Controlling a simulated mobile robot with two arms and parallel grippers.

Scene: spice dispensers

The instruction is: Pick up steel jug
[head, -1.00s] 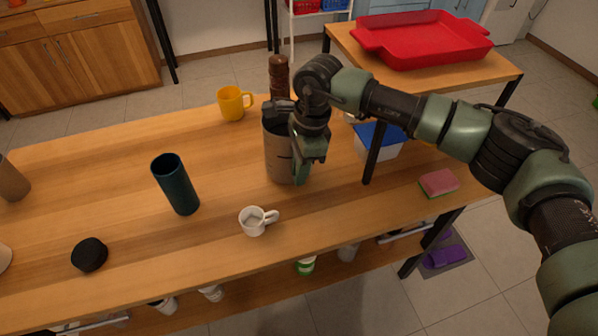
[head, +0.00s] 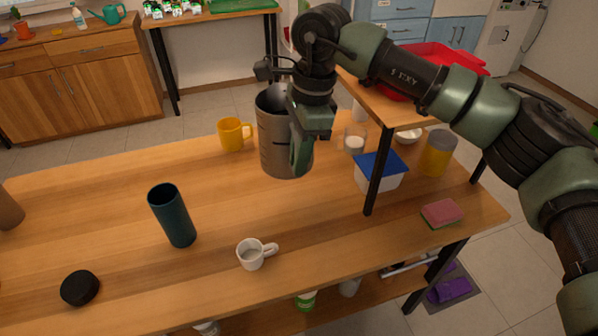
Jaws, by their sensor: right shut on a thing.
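The steel jug (head: 272,130) is a grey-brown metal cylinder with dark marks on its side, upright in the middle of the head view. My right gripper (head: 302,150) reaches in from the right and is shut on the jug at its right side. The gripper hides part of the jug's rim and right wall. The jug appears to be held above the wooden table (head: 120,180), though its exact height is hard to judge. My left gripper does not show.
A yellow mug (head: 232,135) stands left of the jug. A dark teal cup (head: 172,215), a white mug (head: 251,254) and a black lid (head: 80,288) are nearer. A blue-lidded container (head: 380,172), a sponge (head: 441,212) and a raised shelf with a red tray (head: 440,60) are right.

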